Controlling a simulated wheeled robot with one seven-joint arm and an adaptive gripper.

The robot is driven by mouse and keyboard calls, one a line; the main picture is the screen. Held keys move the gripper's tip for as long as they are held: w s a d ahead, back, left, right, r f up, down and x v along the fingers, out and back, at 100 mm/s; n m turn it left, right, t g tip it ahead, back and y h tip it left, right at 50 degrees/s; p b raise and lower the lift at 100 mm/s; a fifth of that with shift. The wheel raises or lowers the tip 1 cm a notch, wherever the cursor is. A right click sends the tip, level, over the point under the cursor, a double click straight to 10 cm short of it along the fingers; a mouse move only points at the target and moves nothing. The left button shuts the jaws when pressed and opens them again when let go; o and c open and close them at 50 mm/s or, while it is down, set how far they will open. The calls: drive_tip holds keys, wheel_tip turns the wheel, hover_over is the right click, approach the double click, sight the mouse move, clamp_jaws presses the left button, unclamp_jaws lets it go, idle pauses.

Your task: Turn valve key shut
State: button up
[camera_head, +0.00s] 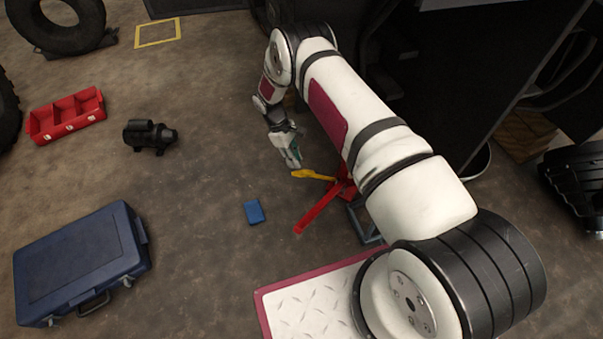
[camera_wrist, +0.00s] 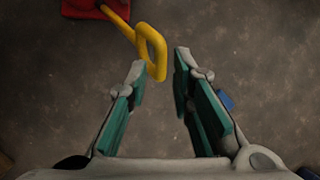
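The valve key is a yellow handle (camera_head: 313,174) attached to a red stand (camera_head: 330,197) on the floor. In the wrist view the yellow handle (camera_wrist: 151,47) ends in an upright-looking loop, with part of the red stand (camera_wrist: 97,8) at the top left. My gripper (camera_head: 291,160) is just above and left of the handle's free end. The wrist view shows my gripper (camera_wrist: 163,64) open, its two fingers spread. The loop lies near the left fingertip, partly between the fingers. I cannot tell whether it touches. Nothing is held.
A blue block (camera_head: 254,212) lies on the floor near the handle. A blue case (camera_head: 82,262), a dark motor-like part (camera_head: 150,136) and a red tray (camera_head: 67,115) are farther left. The dark forklift body (camera_head: 460,75) stands right.

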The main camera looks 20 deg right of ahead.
sight(301, 172)
drive_tip(key=b+x, duration=0.2)
drive_tip(key=x, duration=0.4)
drive_tip(key=shift+s+d+f, duration=0.1)
drive_tip(key=shift+s+f, duration=0.05)
drive_tip(key=shift+f, duration=0.25)
clamp_jaws()
